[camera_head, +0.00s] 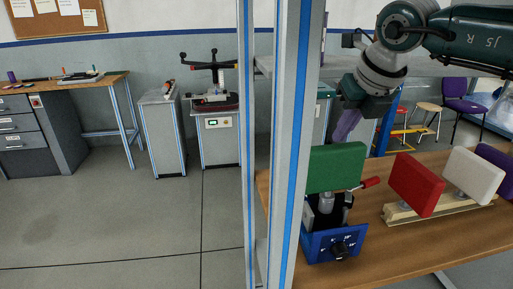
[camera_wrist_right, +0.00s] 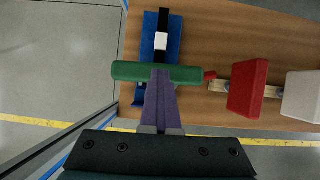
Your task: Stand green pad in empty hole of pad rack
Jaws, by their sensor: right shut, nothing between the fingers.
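The green pad (camera_head: 335,168) stands upright on top of a blue fixture (camera_head: 334,243) with a dial, near the table's left end. My right gripper (camera_head: 342,133) is shut and empty, with purple fingers just above and behind the pad. The fingers (camera_wrist_right: 160,80) overlap the pad's middle in the wrist view; I cannot tell whether they touch it. The pad rack (camera_head: 436,212) is a wooden bar holding red (camera_head: 417,184), white (camera_head: 472,175) and purple pads. Its empty hole is not clearly visible.
A grey and blue upright post (camera_head: 290,140) stands just left of the fixture. A red-tipped handle (camera_head: 370,183) sticks out between the green pad and the rack. The wooden table (camera_head: 400,250) is bare in front of the rack.

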